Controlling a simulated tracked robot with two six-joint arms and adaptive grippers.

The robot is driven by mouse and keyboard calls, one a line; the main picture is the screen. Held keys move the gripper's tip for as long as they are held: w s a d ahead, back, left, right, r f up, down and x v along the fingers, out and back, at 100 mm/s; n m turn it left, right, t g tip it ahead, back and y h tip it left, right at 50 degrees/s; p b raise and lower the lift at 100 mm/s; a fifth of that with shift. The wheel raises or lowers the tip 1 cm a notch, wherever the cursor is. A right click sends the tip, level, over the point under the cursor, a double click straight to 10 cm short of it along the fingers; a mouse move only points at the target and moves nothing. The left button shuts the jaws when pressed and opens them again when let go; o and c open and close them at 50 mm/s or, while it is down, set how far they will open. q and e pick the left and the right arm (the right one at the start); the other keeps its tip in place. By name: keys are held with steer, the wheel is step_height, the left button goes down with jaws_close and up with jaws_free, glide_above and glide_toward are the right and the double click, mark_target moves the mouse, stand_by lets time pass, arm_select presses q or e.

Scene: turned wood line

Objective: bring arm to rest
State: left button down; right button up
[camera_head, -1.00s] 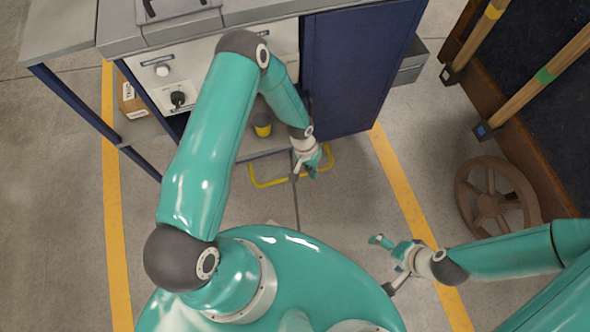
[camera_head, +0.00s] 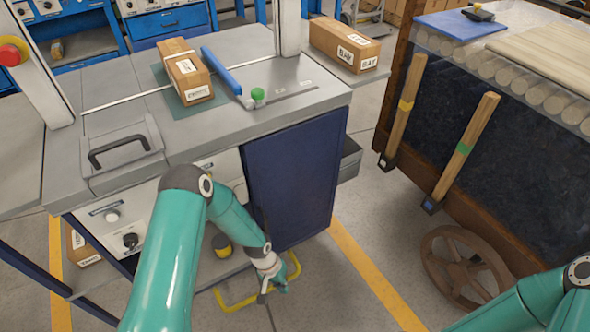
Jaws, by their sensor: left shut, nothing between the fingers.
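My left arm comes up from the bottom left and bends down in front of the grey machine bench (camera_head: 210,130). My left gripper (camera_head: 274,288) is low before the bench's open lower shelf, close to the yellow bar handle (camera_head: 232,305). It looks shut and holds nothing; whether it touches the handle I cannot tell. Part of my right arm shows at the bottom right; its gripper is outside the picture.
Floor around the yellow line (camera_head: 370,270) is clear.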

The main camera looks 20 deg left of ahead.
arm_select(q)
steer(key=s+d+r+n, duration=0.1)
steer(key=s+d+r, duration=0.3)
steer(key=s+r, duration=0.7)
step_height(320, 180, up, 16)
steer(key=s+t+p, duration=0.1)
steer(key=p, duration=1.7)
steer(key=shift+r+h+p, duration=0.25)
steer(key=shift+h+p, duration=0.05)
steer(key=shift+p, duration=0.1)
steer(key=shift+d, duration=0.1)
